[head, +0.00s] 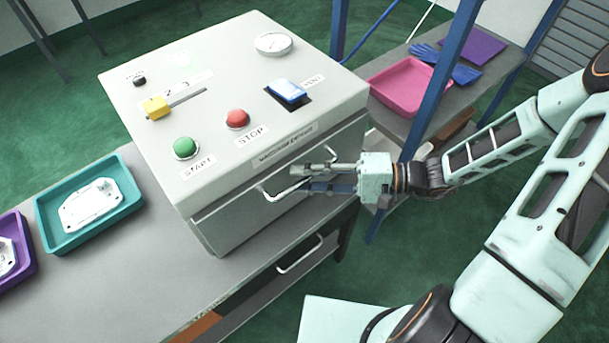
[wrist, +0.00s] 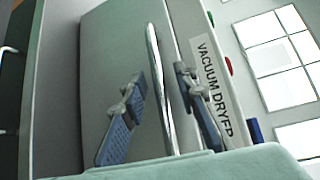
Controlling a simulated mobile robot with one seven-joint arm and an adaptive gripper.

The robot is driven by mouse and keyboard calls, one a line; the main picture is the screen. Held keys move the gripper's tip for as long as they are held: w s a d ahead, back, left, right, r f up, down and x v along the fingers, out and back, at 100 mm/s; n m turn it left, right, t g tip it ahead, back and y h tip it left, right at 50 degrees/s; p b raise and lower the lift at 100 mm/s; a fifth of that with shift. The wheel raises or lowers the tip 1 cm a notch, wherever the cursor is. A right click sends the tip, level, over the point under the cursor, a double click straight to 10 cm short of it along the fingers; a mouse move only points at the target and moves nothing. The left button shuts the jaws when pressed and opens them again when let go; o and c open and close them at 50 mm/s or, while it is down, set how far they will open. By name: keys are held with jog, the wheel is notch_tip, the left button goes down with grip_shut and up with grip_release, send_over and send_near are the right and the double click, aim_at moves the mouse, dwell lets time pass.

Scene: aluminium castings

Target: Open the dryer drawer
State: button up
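The grey vacuum dryer (head: 225,95) stands on the bench. Its drawer front (head: 230,215) looks closed against the body. A metal bar handle (head: 270,194) runs along that front, and it also shows in the wrist view (wrist: 158,75). My gripper (head: 312,178) is at the right part of the handle. In the wrist view my gripper (wrist: 160,85) is open, with one finger on each side of the bar and visible gaps between them and it. Part of the handle is hidden behind the fingers in the head view.
The dryer top carries a green start button (head: 186,147), a red stop button (head: 237,118), a yellow slider (head: 156,107) and a blue vent switch (head: 287,91). A teal tray (head: 52,236) sits left. A lower bench handle (head: 300,255) and blue rack post (head: 440,80) are near my arm.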

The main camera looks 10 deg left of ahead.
jog(key=shift+a, duration=0.2)
jog(key=shift+c, duration=0.3)
grip_shut()
jog(key=shift+d+f, duration=0.1)
jog(key=shift+d, duration=0.05)
